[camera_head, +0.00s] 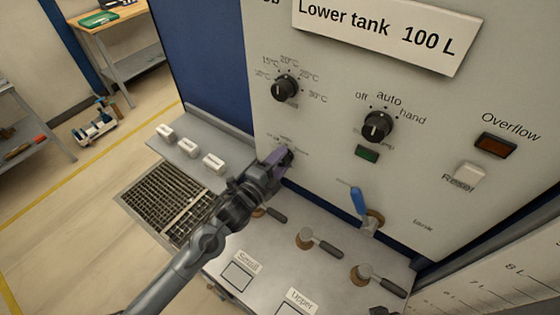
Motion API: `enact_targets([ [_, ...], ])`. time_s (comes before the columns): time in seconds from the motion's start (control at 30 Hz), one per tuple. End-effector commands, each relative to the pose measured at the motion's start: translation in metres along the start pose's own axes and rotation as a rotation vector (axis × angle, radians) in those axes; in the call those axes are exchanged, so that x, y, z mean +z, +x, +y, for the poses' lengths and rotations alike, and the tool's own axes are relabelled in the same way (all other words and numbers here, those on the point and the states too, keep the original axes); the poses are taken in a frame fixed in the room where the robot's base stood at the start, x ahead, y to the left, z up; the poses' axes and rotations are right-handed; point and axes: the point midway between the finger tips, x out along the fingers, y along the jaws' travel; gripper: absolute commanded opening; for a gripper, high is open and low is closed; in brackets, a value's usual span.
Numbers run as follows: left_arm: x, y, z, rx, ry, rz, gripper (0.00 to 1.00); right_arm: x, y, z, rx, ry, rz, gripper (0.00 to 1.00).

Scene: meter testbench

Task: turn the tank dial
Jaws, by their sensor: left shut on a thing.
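The panel carries a sign reading "Lower tank 100 L". A black temperature dial (285,88) is at its upper left, and a black off/auto/hand dial (377,126) is to the right. My left gripper (281,161) reaches the panel below the temperature dial and is shut on a small dark dial (289,155). My gripper largely hides this dial, and the small labels around it are too blurred to read. My right gripper is not in view.
A green button (367,153), a white reset button (469,175) and a red-brown overflow lamp (496,144) are on the panel. A blue-handled valve (358,201) and several dark-handled valves (320,243) stand below. White blocks (189,147) lie on the left ledge.

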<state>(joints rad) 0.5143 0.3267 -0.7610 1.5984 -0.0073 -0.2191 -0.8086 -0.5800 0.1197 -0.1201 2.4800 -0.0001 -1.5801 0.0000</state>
Motion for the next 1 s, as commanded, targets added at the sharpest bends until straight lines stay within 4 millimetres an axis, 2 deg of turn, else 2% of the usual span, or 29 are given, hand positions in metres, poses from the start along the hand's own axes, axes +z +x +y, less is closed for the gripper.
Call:
enact_targets([
  [0.4, -0.0012, 0.0001, -0.0009, -0.002, 0.008, 0.002, 0.15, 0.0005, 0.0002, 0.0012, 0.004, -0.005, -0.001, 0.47],
  [0.43, -0.0012, 0.0001, -0.0009, -0.002, 0.008, 0.003, 0.47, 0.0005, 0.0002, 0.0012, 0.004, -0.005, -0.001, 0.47],
  [0.57, -0.0009, 0.0001, -0.0007, -0.001, 0.008, 0.002, 0.67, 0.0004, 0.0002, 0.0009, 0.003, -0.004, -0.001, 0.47],
  [0.87, -0.0003, -0.0004, -0.0001, 0.0, 0.007, 0.001, 0.69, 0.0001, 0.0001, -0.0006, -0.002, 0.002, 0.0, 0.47],
  [1.0, 0.0004, -0.0074, 0.0006, 0.0, 0.007, 0.0, 0.69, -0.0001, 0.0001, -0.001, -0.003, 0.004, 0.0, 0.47],
])
